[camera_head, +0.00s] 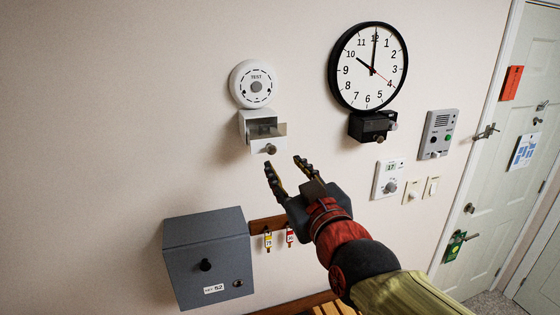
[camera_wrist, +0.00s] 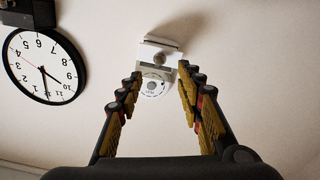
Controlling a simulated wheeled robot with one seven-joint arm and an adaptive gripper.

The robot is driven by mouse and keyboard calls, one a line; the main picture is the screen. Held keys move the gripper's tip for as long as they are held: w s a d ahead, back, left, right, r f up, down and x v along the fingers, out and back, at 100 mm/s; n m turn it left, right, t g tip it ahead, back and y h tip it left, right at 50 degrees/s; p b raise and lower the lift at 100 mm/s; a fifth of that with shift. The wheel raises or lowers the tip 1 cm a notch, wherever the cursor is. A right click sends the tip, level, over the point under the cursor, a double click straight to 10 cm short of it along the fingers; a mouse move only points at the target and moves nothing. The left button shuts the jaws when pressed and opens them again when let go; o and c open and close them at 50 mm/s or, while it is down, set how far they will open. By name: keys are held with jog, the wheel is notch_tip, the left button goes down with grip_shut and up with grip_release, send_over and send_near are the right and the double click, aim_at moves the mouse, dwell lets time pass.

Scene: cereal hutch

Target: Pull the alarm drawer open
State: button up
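The alarm drawer (camera_head: 256,146) is in a small white box (camera_head: 246,118) on the wall, right under a round white alarm (camera_head: 250,72) marked TEST. The drawer stands out from its box, with its inside showing from above and a round grey knob (camera_head: 270,149) on its front. My gripper (camera_head: 286,166) is open and empty, a little below and right of the knob, apart from it in the picture. In the wrist view the scene is upside down. There the drawer (camera_wrist: 160,49) and the alarm (camera_wrist: 150,90) show between and beyond my open fingers (camera_wrist: 160,76).
A wall clock (camera_head: 368,67) with a black drawer box (camera_head: 367,127) under it hangs to the right. A grey cabinet (camera_head: 207,262) and a key rack (camera_head: 262,224) are below. An intercom (camera_head: 438,134), a thermostat (camera_head: 389,179) and a door (camera_head: 508,150) are further right.

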jog(key=v, duration=0.3)
jog(key=shift+s+d, duration=0.1)
jog(key=shift+s, duration=0.15)
jog(key=s+f+m+g+h+b, duration=0.1)
jog(key=s+f+g, duration=0.2)
jog(key=f, duration=0.5)
jog(key=s+f+m+g, duration=0.1)
jog(key=s+f+g, duration=0.2)
jog(key=f, duration=0.6)
jog(key=s+d+f+m+g+h+b, duration=0.1)
jog(key=s+d+f+b, duration=0.3)
jog(key=f, duration=0.4)
jog(key=s+d+f+m+g+h+b, duration=0.1)
jog(key=s+d+f+g+b, duration=0.2)
jog(key=s+d+f+b, duration=0.2)
jog(key=s+d+f+m+g+h+b, duration=0.1)
jog(key=s+d+f+b, duration=0.3)
jog(key=f, duration=0.7)
jog(key=shift+s+d+m+g+h+b, duration=0.4)
jog(key=shift+d+m+h+b, duration=0.15)
jog(key=shift+b, duration=0.2)
jog(key=shift+r, duration=0.1)
